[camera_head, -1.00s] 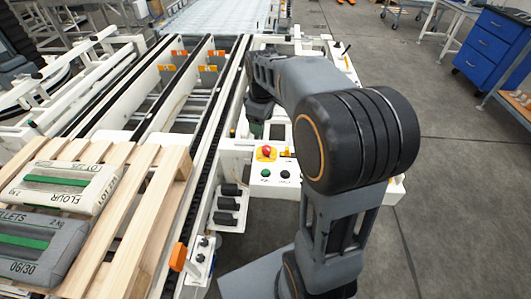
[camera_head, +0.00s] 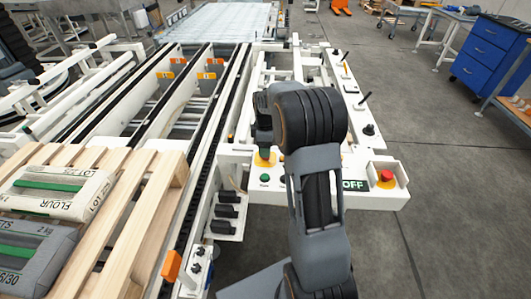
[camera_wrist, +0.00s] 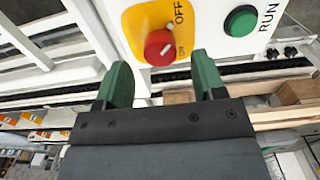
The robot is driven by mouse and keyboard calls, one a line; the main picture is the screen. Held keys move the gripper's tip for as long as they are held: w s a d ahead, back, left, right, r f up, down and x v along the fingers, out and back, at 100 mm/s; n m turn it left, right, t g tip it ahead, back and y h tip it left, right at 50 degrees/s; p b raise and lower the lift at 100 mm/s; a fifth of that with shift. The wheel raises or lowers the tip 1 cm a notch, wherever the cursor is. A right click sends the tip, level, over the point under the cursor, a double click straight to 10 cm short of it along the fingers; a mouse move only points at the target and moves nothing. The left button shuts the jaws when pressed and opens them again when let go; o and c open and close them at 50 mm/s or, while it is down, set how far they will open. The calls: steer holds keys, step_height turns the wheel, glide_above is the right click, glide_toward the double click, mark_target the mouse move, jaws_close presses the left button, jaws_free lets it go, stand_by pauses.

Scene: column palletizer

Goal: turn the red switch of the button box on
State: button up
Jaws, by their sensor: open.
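The red switch (camera_wrist: 160,47) is a round knob on a yellow plate (camera_wrist: 133,22), with OFF and ON lettered beside it in the wrist view. A small pale mark shows on the knob's face, but I cannot tell which label it points to. My gripper (camera_wrist: 161,76) has its two green fingers apart, with nothing between them. The knob lies just beyond the fingertips, roughly centred on the gap; no contact is visible.
A green RUN button (camera_wrist: 240,20) sits beside the switch on the white panel. Another red button (camera_head: 387,175) stands at the box's right, near an OFF sign (camera_head: 354,185). The conveyor (camera_head: 150,100) and a wooden pallet (camera_head: 152,205) with bags lie left. Open floor lies right.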

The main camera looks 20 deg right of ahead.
steer(key=shift+f, duration=1.6)
steer(key=c, duration=0.9)
